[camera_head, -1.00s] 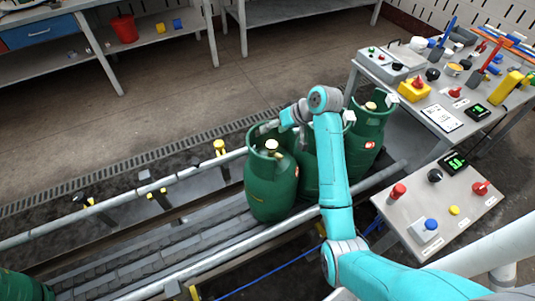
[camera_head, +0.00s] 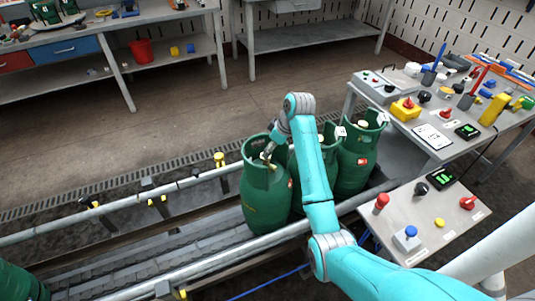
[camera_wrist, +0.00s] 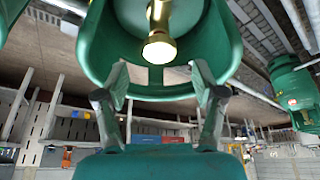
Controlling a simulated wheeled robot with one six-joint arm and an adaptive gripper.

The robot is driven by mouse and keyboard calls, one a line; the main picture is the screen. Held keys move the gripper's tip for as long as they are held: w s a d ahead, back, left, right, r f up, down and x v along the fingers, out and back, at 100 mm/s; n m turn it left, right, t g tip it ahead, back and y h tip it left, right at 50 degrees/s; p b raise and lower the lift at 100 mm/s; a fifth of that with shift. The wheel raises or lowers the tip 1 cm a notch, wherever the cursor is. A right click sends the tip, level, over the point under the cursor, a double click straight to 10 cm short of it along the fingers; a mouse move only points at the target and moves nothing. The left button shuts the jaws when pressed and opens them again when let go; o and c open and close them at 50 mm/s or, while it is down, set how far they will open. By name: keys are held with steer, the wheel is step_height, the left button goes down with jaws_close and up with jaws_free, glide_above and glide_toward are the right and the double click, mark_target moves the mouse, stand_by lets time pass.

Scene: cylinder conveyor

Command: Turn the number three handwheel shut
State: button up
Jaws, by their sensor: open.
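Three green gas cylinders stand in a row on the conveyor in the head view: the left one (camera_head: 266,200), a middle one (camera_head: 328,140) partly hidden by my arm, and the right one (camera_head: 357,160). No number can be read on them. My gripper (camera_head: 268,152) is at the collar of the left cylinder. In the wrist view, a brass valve (camera_wrist: 160,16) with a pale round end (camera_wrist: 159,48) shows inside the green collar (camera_wrist: 100,50).
The conveyor (camera_head: 180,250) has rails on both sides. Another green cylinder (camera_head: 18,283) is at the lower left. A control panel (camera_head: 440,205) with buttons stands at the right, and a cluttered bench (camera_head: 450,110) behind it.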

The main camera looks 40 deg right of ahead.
steer(key=shift+x, duration=2.1)
steer(key=c, duration=1.1)
